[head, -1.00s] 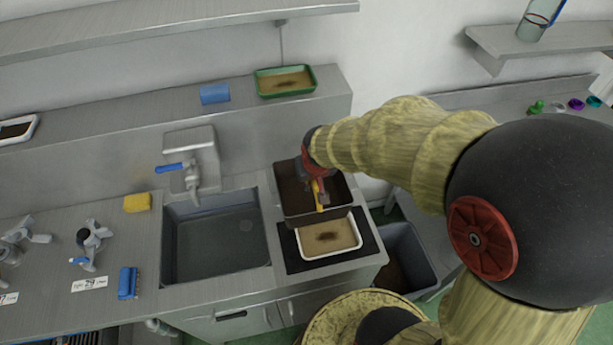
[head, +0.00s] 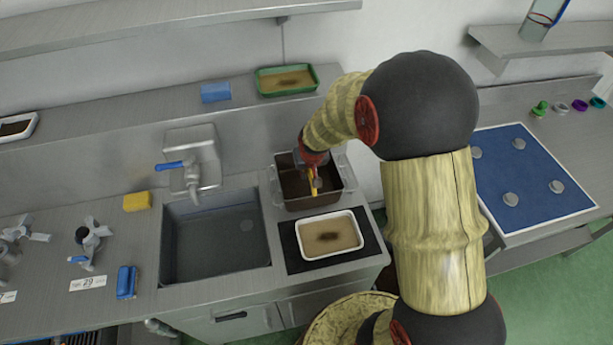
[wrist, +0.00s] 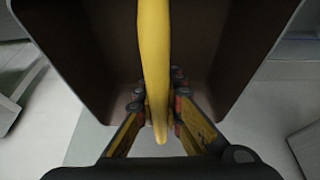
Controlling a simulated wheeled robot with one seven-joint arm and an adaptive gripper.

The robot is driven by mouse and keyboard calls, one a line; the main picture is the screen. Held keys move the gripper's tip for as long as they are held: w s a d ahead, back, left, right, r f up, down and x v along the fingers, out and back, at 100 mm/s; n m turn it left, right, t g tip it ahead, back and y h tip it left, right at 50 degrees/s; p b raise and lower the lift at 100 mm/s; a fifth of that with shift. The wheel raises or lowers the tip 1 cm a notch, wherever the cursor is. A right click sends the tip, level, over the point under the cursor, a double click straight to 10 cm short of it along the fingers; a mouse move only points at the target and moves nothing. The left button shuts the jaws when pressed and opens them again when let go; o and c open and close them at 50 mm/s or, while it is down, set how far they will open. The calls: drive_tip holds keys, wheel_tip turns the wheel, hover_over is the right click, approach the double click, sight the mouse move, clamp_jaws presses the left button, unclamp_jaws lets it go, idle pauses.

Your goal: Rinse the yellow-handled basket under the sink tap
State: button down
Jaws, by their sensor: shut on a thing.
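The dark brown basket (head: 297,187) with a yellow handle (head: 314,181) is behind the white tray, to the right of the sink (head: 213,268). My gripper (head: 314,177) is shut on the yellow handle from above. The wrist view shows the handle (wrist: 153,60) between my fingers (wrist: 158,120), with the brown basket wall (wrist: 90,60) around it. I cannot tell whether the basket touches anything below. The tap (head: 192,182), with a blue lever, stands behind the basin. No water stream shows. Part of the basket is hidden by my gripper.
A white tray (head: 304,254) with brownish contents lies on a black mat (head: 291,256) in front of the basket. Clear-grey brackets (head: 281,198) flank the basket. A yellow sponge (head: 137,201) and a blue block (head: 127,282) lie left of the sink. A green tray (head: 261,88) sits on the ledge.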

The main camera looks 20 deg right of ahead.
drive_tip(key=shift+f, duration=1.25)
drive_tip(key=shift+f+b, duration=0.2)
drive_tip(key=shift+b, duration=0.1)
drive_tip(key=c, duration=2)
unclamp_jaws()
drive_tip(key=shift+s, duration=0.1)
drive_tip(key=shift+o, duration=0.4)
drive_tip(key=shift+r, duration=0.1)
